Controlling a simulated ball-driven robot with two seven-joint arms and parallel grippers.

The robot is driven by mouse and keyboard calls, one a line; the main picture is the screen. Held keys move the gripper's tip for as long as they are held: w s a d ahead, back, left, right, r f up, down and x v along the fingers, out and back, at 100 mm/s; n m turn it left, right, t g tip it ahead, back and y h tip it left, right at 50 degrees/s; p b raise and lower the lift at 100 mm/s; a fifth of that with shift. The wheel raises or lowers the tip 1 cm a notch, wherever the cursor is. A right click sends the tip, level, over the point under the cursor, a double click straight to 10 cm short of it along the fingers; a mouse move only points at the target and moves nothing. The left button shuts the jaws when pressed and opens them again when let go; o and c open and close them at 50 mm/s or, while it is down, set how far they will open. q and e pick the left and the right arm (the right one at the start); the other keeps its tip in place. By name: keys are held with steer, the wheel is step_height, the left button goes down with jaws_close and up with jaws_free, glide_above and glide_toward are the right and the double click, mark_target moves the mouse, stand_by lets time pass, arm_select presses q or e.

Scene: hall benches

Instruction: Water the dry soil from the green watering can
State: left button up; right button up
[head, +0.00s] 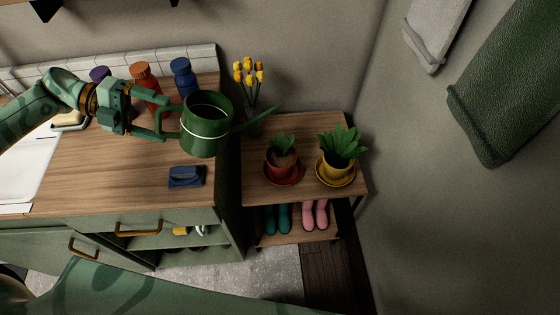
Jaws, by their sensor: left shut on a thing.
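The green watering can (205,135) has a white band around it and a spout pointing right. My left gripper (165,124) is shut on its handle and holds the can above the right end of the wooden counter. The spout tip is near the yellow flowers. A red pot (273,168) on a red saucer holds a small plant, and pale brown soil shows in it. A yellow pot (328,172) on a yellow saucer holds a bushier plant whose leaves hide most of its soil. Both pots stand on a wooden side shelf (254,188). My right gripper is out of view.
A vase of yellow flowers (249,74) stands at the back of the shelf. Purple, orange and blue bottles (182,72) stand along the tiles. A dark blue object (186,177) lies on the counter (95,175). Boots (315,214) stand below. Towels (510,95) hang at right.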

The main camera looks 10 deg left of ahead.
arm_select(q)
steer(key=shift+w+d+r, duration=0.1)
steer(key=shift+r, duration=0.15)
stand_by(0.8)
stand_by(0.8)
